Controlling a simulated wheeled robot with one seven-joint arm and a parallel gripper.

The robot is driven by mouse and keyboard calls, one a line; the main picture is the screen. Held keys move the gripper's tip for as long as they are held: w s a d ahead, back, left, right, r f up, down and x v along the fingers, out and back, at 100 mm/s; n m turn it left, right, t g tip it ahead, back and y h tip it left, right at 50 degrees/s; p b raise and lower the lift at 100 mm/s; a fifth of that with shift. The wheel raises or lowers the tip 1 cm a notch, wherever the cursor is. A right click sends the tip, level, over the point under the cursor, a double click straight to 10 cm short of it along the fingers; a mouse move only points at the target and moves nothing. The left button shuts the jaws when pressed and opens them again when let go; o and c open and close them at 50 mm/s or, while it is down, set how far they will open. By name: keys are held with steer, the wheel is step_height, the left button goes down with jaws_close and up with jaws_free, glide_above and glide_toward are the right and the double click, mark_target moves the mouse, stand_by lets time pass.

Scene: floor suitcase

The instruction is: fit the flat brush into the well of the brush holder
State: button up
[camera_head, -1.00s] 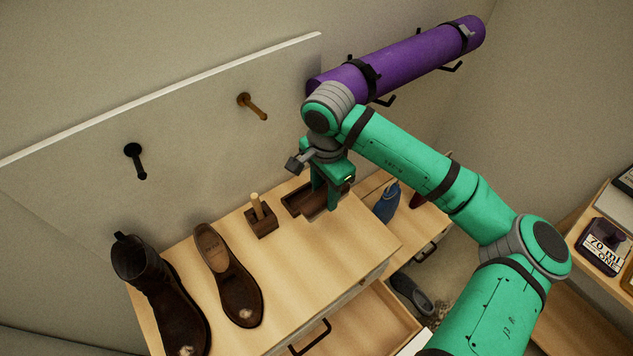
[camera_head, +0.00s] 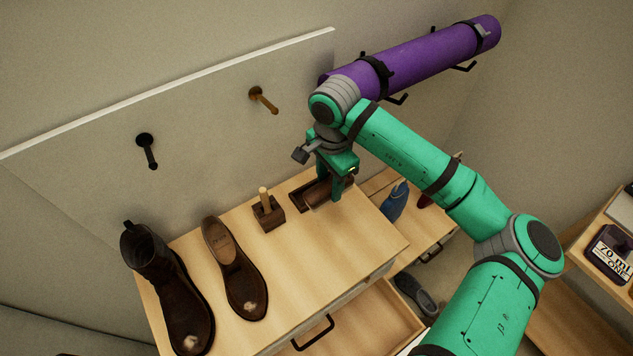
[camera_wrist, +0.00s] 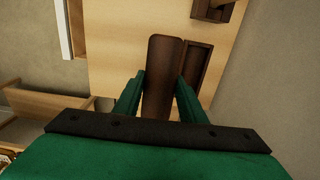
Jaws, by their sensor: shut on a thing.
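The flat brush (camera_wrist: 162,75) is a long dark-brown piece with rounded ends. My gripper (camera_wrist: 160,88) is shut on it, one finger on each long side, in the wrist view. The brush holder (camera_wrist: 196,68) is a dark, open rectangular box with a long well, just right of the brush and roughly parallel to it. In the head view the holder (camera_head: 298,204) stands on the cabinet top, and the brush (camera_head: 319,194) overlaps it beside my gripper (camera_head: 340,193). The brush appears outside the well; its height above the top is hard to judge.
A small dark block with a wooden peg (camera_head: 268,212) stands left of the holder. A brown shoe (camera_head: 236,270) and a dark boot (camera_head: 170,290) stand farther left. A board with pegs (camera_head: 215,125) rises behind. The cabinet top's front right (camera_head: 340,250) is clear.

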steer(key=w+a+f, duration=0.1)
steer(key=w+f, duration=0.1)
steer(key=w+a+f, duration=0.1)
steer(key=w+f, duration=0.1)
steer(key=w, duration=0.1)
steer(key=w+f, duration=0.2)
steer(key=shift+w+a+f, duration=0.35)
steer(key=shift+a, duration=0.05)
steer(key=shift+w+a+f, duration=0.1)
steer(key=shift+w+f, duration=0.1)
steer(key=shift+f, duration=0.75)
steer(key=shift+w+a+f, duration=0.1)
steer(key=shift+w+f, duration=0.1)
steer(key=shift+f, duration=0.7)
steer(key=shift+f, duration=0.15)
steer(key=o, duration=1.2)
steer(key=shift+o, duration=0.2)
step_height(320, 180, up, 11)
steer(key=shift+s, duration=0.45)
steer(key=shift+a+f, duration=0.1)
steer(key=shift+f, duration=0.05)
